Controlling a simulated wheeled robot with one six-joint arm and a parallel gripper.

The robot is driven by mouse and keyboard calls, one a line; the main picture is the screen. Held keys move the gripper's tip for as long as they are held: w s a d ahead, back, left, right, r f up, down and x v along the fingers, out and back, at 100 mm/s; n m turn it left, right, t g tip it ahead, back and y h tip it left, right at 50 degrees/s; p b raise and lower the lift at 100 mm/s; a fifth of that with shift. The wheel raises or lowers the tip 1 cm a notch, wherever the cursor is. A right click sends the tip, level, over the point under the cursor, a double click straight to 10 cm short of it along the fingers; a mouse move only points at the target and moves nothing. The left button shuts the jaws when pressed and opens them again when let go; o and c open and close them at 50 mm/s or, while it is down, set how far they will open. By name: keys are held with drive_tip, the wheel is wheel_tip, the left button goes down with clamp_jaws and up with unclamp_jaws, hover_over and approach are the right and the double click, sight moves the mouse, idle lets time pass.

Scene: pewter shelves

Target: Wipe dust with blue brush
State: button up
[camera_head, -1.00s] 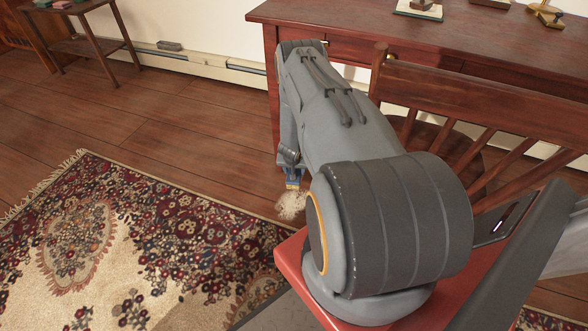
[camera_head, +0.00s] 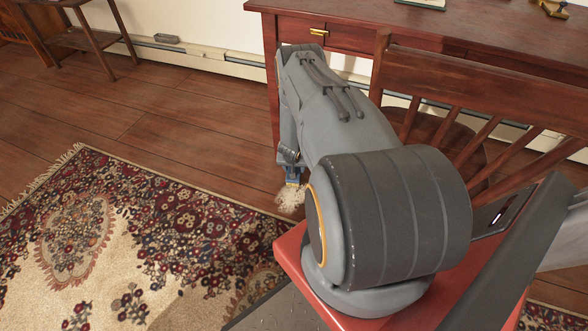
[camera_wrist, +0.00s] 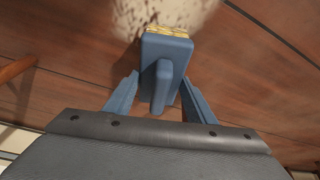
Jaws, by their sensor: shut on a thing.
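A blue brush (camera_wrist: 160,57) with yellow bristles is in my gripper (camera_wrist: 160,95), its handle between the two blue fingers. In the wrist view its bristles point away toward a pale, speckled dust patch (camera_wrist: 165,15) on the wooden floor. In the head view the brush (camera_head: 292,180) is small and partly hidden behind my arm. The pale dust patch (camera_head: 290,199) lies just below it, at the rug's edge. The bristle tips are at or very near the dust; I cannot tell if they touch.
A patterned rug (camera_head: 140,235) lies at left. A wooden desk (camera_head: 350,20) stands behind my arm, with a wooden chair (camera_head: 470,85) at right. A small side table (camera_head: 85,40) is at the back left. Wooden floor (camera_head: 190,110) is open between rug and wall.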

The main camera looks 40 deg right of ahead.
drive_tip(key=shift+f+b, duration=0.7)
drive_tip(key=shift+f, duration=0.3)
drive_tip(key=shift+s+a+r+p, duration=0.2)
drive_tip(key=shift+s+a+p, duration=0.35)
drive_tip(key=shift+a+p, duration=0.35)
drive_tip(key=shift+s+a+p, duration=0.35)
drive_tip(key=shift+a+p, duration=0.25)
drive_tip(key=shift+p, duration=0.1)
drive_tip(key=shift+s+a+f+p, duration=0.1)
drive_tip(key=shift+s+a+p, duration=0.45)
drive_tip(key=shift+a, duration=0.35)
drive_tip(key=shift+s+a+f+p, duration=0.1)
drive_tip(key=shift+s+a+p, duration=0.45)
drive_tip(key=shift+a, duration=0.35)
drive_tip(key=shift+s+a+p, duration=0.45)
drive_tip(key=shift+s+a, duration=0.1)
drive_tip(key=shift+a, duration=0.3)
drive_tip(key=shift+s+a+p, duration=0.4)
drive_tip(key=shift+s+a, duration=0.1)
drive_tip(key=shift+a, duration=0.35)
